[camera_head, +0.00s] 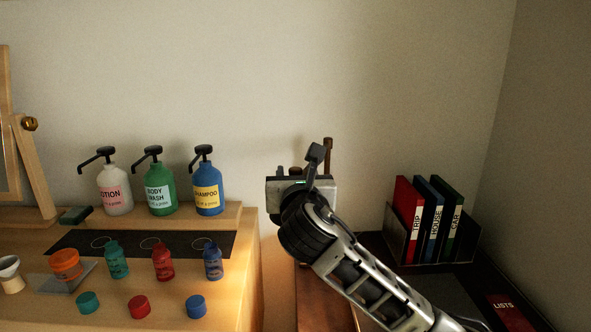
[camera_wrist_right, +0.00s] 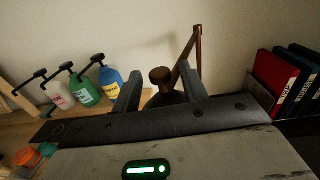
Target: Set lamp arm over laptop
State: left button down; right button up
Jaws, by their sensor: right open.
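My right gripper (camera_head: 303,185) is raised over the gap between the two desks, in front of the wall. In the right wrist view the gripper (camera_wrist_right: 160,90) is open, its two dark fingers apart. A brown lamp arm (camera_wrist_right: 189,52) stands tilted beyond the fingers, with a round brown knob (camera_wrist_right: 160,75) showing between them; I cannot tell whether they touch. In the head view only the brown top of the lamp arm (camera_head: 328,146) shows behind my gripper; the rest is hidden. The laptop cannot be clearly made out. My left gripper is not in view.
Lotion (camera_head: 115,191), body wash (camera_head: 160,191) and shampoo (camera_head: 208,190) pump bottles stand at the left, with small bottles and caps before them. Red (camera_head: 408,219), blue and green binders stand in a dark holder at the right. A red lists book (camera_head: 508,309) lies in front.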

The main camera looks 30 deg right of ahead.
jog(key=shift+x, duration=1.05)
grip_shut()
jog(key=shift+d, duration=0.1)
